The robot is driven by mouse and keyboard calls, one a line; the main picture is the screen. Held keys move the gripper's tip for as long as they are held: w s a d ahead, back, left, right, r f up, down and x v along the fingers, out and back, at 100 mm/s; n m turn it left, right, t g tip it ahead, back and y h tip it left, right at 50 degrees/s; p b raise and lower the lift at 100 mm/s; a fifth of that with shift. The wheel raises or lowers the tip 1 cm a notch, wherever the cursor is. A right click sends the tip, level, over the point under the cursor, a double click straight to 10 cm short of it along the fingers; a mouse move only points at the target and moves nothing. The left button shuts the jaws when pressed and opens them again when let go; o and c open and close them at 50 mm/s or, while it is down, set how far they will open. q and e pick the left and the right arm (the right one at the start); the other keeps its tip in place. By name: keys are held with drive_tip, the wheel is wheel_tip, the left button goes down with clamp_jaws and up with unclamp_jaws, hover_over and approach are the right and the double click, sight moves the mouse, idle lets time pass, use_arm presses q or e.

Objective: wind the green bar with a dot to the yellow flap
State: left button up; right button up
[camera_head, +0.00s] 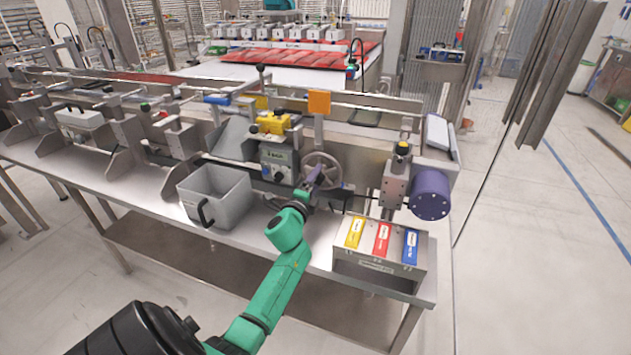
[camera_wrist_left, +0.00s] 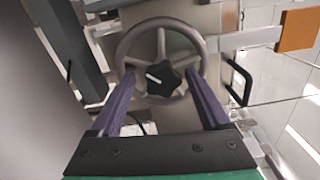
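A grey spoked handwheel (camera_head: 322,171) is mounted on the front of the machine. In the left wrist view the handwheel (camera_wrist_left: 162,22) has a black star knob (camera_wrist_left: 165,78) at its hub. My left gripper (camera_head: 314,174) is at the wheel; the wrist view shows its purple fingers (camera_wrist_left: 160,74) spread apart, one on each side of the knob, with nothing clamped between them. A yellow piece (camera_head: 262,103) sits on the rail behind, with an orange flap (camera_head: 319,101) to its right. I cannot make out a green bar with a dot. My right gripper is not in view.
A grey bin (camera_head: 215,195) stands on the bench left of my arm. A box with yellow, red and blue labels (camera_head: 381,262) is at the right front. A control box with a yellow top (camera_head: 278,160) is left of the wheel; a purple cylinder (camera_head: 430,194) is right.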

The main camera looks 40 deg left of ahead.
use_arm(q)
drive_tip(key=shift+r, duration=0.1)
drive_tip(key=v, duration=1.4)
drive_tip(key=shift+s, duration=0.3)
drive_tip(key=shift+d, duration=0.15)
